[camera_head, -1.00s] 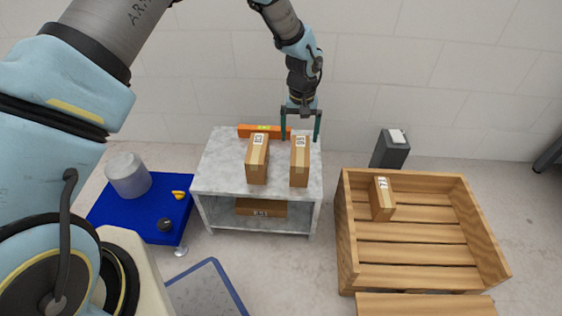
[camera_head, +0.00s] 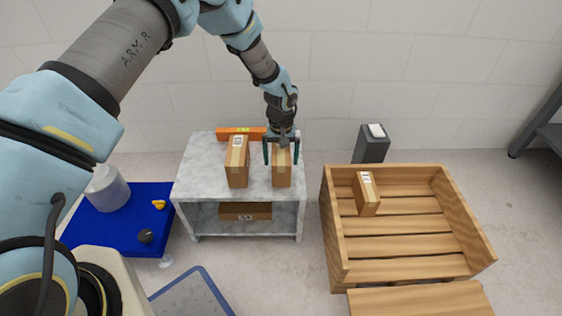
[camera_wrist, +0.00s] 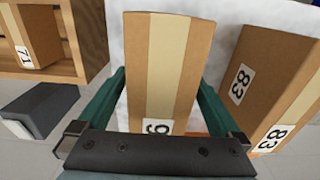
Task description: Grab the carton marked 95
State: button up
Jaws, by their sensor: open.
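Two brown cartons stand upright on a grey marble-look stand. The right one (camera_head: 281,173) is between the two fingers of my gripper (camera_head: 281,157). In the wrist view this carton (camera_wrist: 165,60) fills the space between the green fingers (camera_wrist: 162,88), and its label is mostly hidden by my gripper; only part of a digit, perhaps a 9, shows. The fingers are open on either side of it, near its top. The left carton (camera_head: 237,165) reads 83 in the wrist view (camera_wrist: 262,75).
A third carton (camera_head: 244,211) lies on the stand's lower shelf (camera_head: 205,225). A wooden crate (camera_head: 400,272) at right holds a carton marked 71 (camera_head: 367,195). An orange level (camera_head: 232,133) lies behind the cartons. A grey post (camera_head: 371,148) stands behind the crate.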

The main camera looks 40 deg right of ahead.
jog(key=shift+c, duration=0.2)
grip_shut()
dwell(0.5)
